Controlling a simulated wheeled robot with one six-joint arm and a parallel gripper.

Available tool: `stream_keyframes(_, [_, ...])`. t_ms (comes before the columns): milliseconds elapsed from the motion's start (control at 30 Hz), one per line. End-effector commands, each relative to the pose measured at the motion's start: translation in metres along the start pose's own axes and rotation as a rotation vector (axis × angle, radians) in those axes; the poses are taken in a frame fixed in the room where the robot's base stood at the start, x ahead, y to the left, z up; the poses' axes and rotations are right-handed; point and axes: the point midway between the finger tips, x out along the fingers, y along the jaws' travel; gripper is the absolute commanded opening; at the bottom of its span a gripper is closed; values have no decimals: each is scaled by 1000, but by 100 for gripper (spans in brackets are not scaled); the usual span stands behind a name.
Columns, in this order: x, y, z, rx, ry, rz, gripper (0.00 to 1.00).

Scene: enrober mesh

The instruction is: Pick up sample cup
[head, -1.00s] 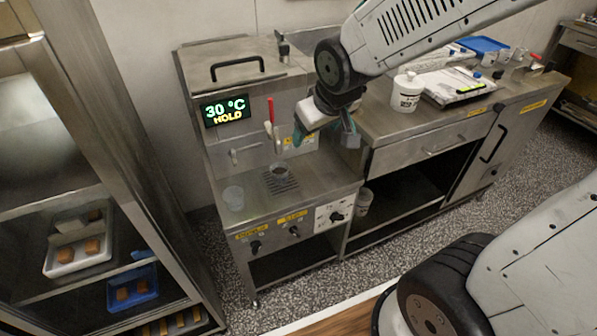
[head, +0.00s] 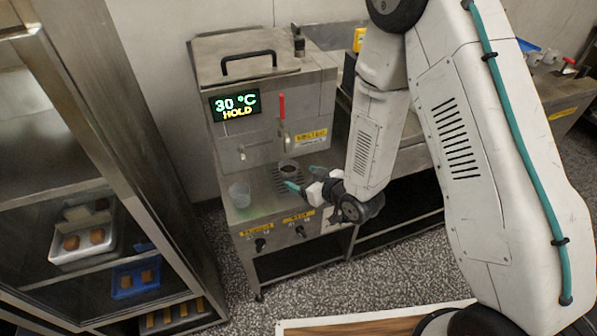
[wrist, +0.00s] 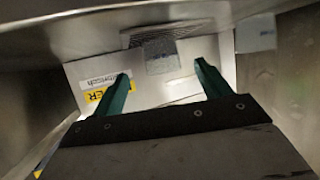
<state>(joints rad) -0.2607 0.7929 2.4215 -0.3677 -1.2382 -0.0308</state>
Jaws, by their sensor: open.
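A small clear cup with dark contents (head: 288,168) stands on the slotted drip grate below the spout of the steel machine. I cannot tell which is the sample cup. My gripper (head: 305,178) is open and empty, just right of the cup on the grate, fingers pointing left toward it. Its two teal fingers also show spread apart in the wrist view (wrist: 166,88), with no cup clearly visible between them.
A glass-fronted cabinet with trays (head: 85,245) stands at left. A workbench runs off to the right behind my arm.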

Motion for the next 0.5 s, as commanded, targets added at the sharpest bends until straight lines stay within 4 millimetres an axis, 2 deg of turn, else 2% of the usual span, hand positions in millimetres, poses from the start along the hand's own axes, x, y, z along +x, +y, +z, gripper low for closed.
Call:
stream_keyframes(333, [34, -3, -1, -1, 9, -6, 76])
stream_keyframes(500, [60, -6, -6, 0, 9, -6, 76])
